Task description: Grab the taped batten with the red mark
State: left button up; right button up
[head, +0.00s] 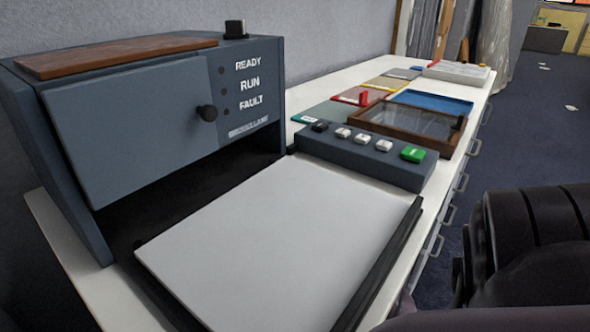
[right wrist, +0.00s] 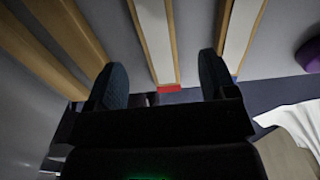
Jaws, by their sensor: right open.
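In the right wrist view, a batten with a long white taped face and wooden edges (right wrist: 157,40) runs down from the top centre. Its lower end carries a red mark (right wrist: 168,88). My right gripper (right wrist: 162,62) is open, with one dark finger on each side of this batten in the picture. I cannot tell how far the batten is from the fingers, and nothing is seen gripped. A second white-faced batten (right wrist: 241,35) lies to the right, its lower end partly behind the right finger. My left gripper is in neither view.
Plain wooden battens (right wrist: 70,30) stand at left in the wrist view; white cloth (right wrist: 295,122) lies at lower right. In the head view, a grey machine (head: 150,120), a button box (head: 365,158) and trays line the white table (head: 60,240).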

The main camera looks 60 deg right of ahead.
jog(key=f+b, duration=0.1)
jog(key=f, duration=0.2)
jog(key=f+b, duration=0.1)
jog(key=f, duration=0.2)
jog(key=shift+w+a+f+b, duration=0.1)
jog(key=shift+a+f+b, duration=0.1)
jog(key=shift+f+b, duration=0.15)
jog(key=shift+c, duration=0.4)
jog(key=c, duration=1)
